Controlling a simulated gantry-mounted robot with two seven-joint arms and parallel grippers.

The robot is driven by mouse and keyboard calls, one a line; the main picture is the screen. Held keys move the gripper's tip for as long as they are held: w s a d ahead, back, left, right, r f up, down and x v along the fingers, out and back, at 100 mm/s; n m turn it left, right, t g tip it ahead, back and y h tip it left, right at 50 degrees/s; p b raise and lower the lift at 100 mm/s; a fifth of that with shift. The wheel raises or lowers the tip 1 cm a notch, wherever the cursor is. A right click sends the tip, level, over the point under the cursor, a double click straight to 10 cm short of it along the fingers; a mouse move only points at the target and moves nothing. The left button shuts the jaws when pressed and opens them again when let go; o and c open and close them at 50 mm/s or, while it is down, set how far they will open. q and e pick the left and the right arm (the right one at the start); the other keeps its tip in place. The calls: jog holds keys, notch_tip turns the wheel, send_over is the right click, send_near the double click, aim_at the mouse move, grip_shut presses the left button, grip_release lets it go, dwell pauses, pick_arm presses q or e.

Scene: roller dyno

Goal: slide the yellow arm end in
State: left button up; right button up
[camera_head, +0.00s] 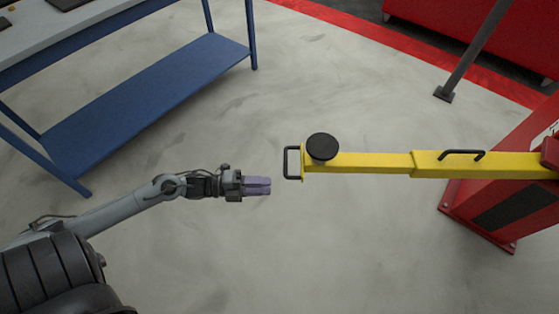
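The yellow arm (375,163) reaches left from a red lift post (505,190). Its thinner end section (360,162) sticks out of a thicker yellow sleeve (480,165). A round black pad (322,147) sits on top near the tip, and a black loop handle (291,163) is at the very end. My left gripper (262,186), with pale purple fingers, points right, just left of the handle and slightly lower in the picture. It does not touch the handle. Its fingers look close together with nothing seen between them; the gap is too small to judge. My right gripper is out of view.
A blue workbench (150,100) with a lower shelf stands at the upper left. A second black handle (462,154) is on the sleeve. A grey post (475,50) stands at the upper right, near a red floor stripe (410,45). The grey floor around the arm end is clear.

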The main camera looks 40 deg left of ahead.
pick_arm(q)
jog(key=m+g, duration=0.2)
send_near(285, 162)
notch_tip(285, 162, down, 2)
jog(key=s, duration=0.2)
jog(key=w+r, duration=0.2)
jog(key=shift+m, duration=0.4)
jog(key=shift+f+b+x, duration=0.15)
jog(key=shift+b+x, duration=0.9)
jog(key=shift+x, duration=1.55)
jog(key=shift+f+b+x, duration=0.1)
jog(key=shift+b+x, duration=0.9)
jog(key=shift+x, duration=1.6)
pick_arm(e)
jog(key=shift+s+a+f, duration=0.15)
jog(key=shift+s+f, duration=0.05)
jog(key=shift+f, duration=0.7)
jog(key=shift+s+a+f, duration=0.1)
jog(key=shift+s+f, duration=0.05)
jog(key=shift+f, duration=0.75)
pick_arm(q)
jog(key=shift+s+a, duration=0.1)
jog(key=c, duration=0.6)
grip_shut()
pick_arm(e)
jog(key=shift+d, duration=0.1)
